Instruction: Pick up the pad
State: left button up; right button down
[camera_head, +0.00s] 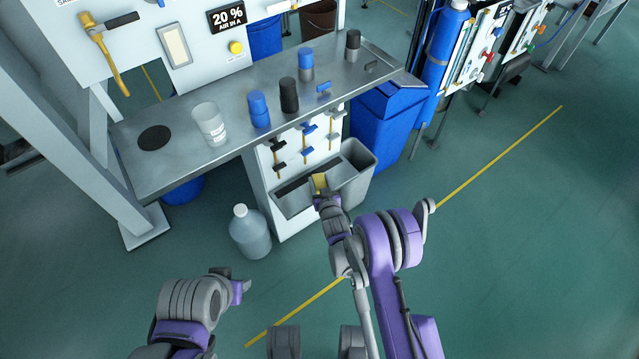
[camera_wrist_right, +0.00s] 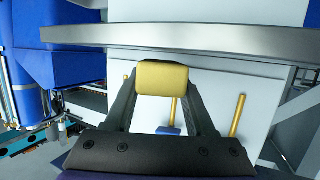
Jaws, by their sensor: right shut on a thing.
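The pad is a small yellow block (camera_head: 320,182) in front of the grey tray on the fixture's lower panel. It shows clearly in the right wrist view (camera_wrist_right: 165,77), clamped between the two dark fingers of my right gripper (camera_wrist_right: 165,85). In the head view my right gripper (camera_head: 321,192) is small and partly covers the pad. I cannot tell from these views whether the pad touches the tray. My left gripper (camera_head: 246,287) is low in the head view, away from the fixture, and its jaw opening is too small to make out.
A grey tray (camera_head: 290,203) and grey bin (camera_head: 362,165) are beside the right gripper. Above is a metal worktop (camera_head: 185,165) with blue and black cylinders and a clear beaker (camera_head: 209,125). A bottle (camera_head: 250,235) stands on the floor. A blue bin (camera_head: 385,125) is behind.

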aim_at(320, 181)
notch_tip(320, 181, up, 17)
jog(key=p, duration=0.4)
dwell(0.6)
